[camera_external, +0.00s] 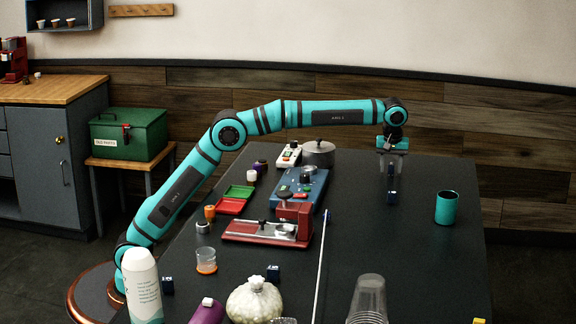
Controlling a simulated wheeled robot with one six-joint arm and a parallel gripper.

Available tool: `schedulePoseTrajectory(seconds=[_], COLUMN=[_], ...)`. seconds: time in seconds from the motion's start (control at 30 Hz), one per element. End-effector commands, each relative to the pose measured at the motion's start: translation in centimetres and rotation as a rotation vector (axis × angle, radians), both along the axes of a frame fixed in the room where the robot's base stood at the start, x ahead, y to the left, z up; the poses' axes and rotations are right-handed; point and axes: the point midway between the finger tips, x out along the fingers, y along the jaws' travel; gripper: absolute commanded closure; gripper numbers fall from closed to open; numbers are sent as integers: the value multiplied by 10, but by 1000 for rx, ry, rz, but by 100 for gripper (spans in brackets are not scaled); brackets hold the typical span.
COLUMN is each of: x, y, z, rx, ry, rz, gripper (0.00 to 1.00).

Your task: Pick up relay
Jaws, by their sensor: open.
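My gripper (391,178) points straight down over the right part of the dark table. It is open. A small dark blue block with a pale mark (392,199), which may be the relay, is right at the fingertips. I cannot tell whether it is between the fingers or just below them. At this size I cannot tell which block is the relay.
A teal cup (446,207) stands to the right of my gripper. A blue device (300,188), a red device (268,231) and a grey lidded pot (318,153) stand to the left. A long thin rod (321,262) lies mid-table. Clear stacked cups (368,298) stand in front.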

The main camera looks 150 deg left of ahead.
Motion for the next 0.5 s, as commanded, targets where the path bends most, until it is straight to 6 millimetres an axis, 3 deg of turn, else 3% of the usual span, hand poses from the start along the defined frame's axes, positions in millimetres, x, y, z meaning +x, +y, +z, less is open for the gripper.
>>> schedulePoseTrajectory(seconds=[0.03,0.27,0.5], x=[0,0,0], y=[0,0,0], z=[0,0,0], rx=[0,0,0], ry=[0,0,0], rz=[0,0,0], gripper=[55,100,100])
